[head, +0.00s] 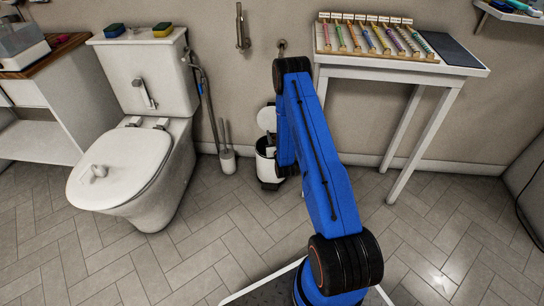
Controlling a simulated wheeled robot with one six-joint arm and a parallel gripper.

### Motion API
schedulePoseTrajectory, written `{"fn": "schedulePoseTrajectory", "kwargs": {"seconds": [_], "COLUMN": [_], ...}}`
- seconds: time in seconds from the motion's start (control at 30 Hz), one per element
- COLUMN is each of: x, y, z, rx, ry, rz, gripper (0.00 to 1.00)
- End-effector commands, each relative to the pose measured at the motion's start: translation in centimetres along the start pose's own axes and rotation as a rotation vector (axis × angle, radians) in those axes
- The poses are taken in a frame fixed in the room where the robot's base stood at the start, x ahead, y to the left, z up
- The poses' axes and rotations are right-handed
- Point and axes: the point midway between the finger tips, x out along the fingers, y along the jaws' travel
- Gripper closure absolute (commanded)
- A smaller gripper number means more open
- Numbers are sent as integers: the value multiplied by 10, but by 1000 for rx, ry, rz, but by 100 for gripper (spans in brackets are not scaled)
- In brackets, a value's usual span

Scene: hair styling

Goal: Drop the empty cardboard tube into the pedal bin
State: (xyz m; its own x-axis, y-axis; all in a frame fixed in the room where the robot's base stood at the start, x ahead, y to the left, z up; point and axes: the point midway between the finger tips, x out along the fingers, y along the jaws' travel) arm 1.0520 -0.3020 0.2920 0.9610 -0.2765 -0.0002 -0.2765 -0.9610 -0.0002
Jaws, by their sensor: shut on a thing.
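The white pedal bin (265,167) stands on the floor near the back wall, with its round lid (267,118) raised. My blue arm (325,170) reaches up from the front and bends back down, covering the right side of the bin. The lower end of my arm is beside the bin in the picture. My gripper and its jaws cannot be made out behind the arm. I cannot make out the cardboard tube for certain. A small pale object (97,172) lies on the closed toilet lid; I cannot tell what it is.
The white toilet (150,165) stands left of the bin, with two sponges on its cistern. A toilet brush (227,158) stands between them. A white table (400,66) at right holds a rack of colourful rods. The tiled floor in front is mostly clear.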

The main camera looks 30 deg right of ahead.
Motion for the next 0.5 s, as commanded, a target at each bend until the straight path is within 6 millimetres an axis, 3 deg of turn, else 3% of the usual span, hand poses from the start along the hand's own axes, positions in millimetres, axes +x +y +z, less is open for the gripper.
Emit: {"fn": "schedulePoseTrajectory", "kwargs": {"seconds": [0.03,0.1,0.5], "x": [0,0,-6], "y": [0,0,0], "z": [0,0,0], "rx": [0,0,0], "ry": [0,0,-1], "rz": [0,0,0], "gripper": [57,42,42]}}
